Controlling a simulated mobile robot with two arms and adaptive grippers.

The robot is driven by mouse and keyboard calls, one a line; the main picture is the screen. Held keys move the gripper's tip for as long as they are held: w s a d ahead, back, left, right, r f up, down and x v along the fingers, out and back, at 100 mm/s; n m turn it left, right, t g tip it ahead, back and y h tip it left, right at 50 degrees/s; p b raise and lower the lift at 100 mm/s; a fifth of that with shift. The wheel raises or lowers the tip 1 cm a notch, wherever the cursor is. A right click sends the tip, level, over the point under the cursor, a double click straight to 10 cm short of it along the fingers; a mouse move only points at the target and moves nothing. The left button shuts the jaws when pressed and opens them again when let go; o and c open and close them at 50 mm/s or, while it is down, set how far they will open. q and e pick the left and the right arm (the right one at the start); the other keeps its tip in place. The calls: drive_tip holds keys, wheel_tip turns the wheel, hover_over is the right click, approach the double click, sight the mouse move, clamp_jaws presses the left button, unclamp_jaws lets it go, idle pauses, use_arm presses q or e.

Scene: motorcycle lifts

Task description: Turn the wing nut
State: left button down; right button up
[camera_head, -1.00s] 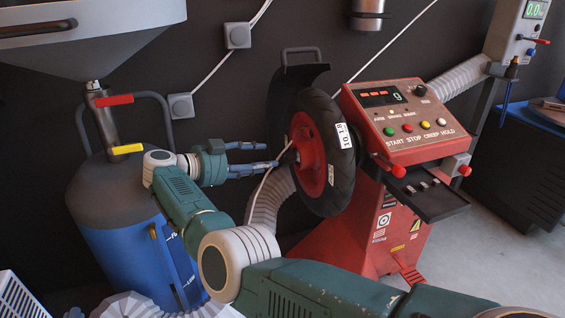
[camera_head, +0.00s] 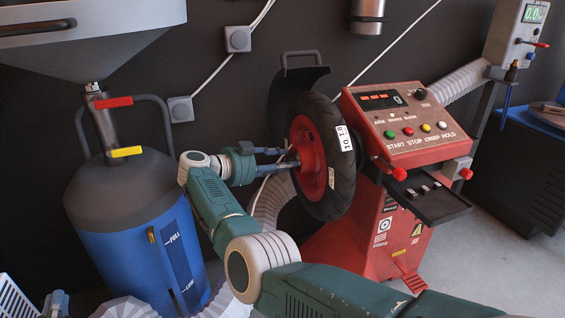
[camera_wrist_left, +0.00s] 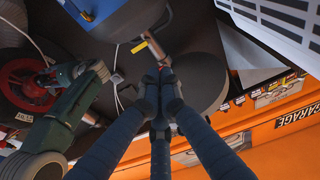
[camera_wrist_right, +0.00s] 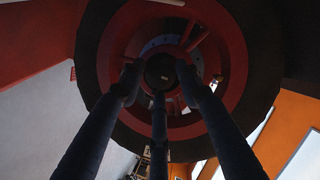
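The wheel (camera_head: 325,185), a black tyre on a red rim, is mounted on the red balancing machine (camera_head: 400,135). My right gripper (camera_head: 293,157) is at its hub, with fingers pointing into the red rim from the left. In the right wrist view the fingers (camera_wrist_right: 158,75) are spread around a dark round centre piece (camera_wrist_right: 160,68). The wing nut's shape is not clear there, and the fingers partly hide it in the head view. Whether they touch it I cannot tell. My left gripper (camera_wrist_left: 158,76) has its fingertips together and empty, over the floor near the tank.
A blue and grey tank (camera_head: 135,225) with red and yellow valve levers stands left of my right arm. A ribbed hose (camera_head: 272,200) runs below the gripper. A black tray (camera_head: 428,197) juts from the machine. Orange furniture (camera_wrist_left: 270,135) shows in the left wrist view.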

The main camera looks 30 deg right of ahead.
drive_tip(key=shift+r, duration=0.1)
drive_tip(key=shift+c, duration=0.9)
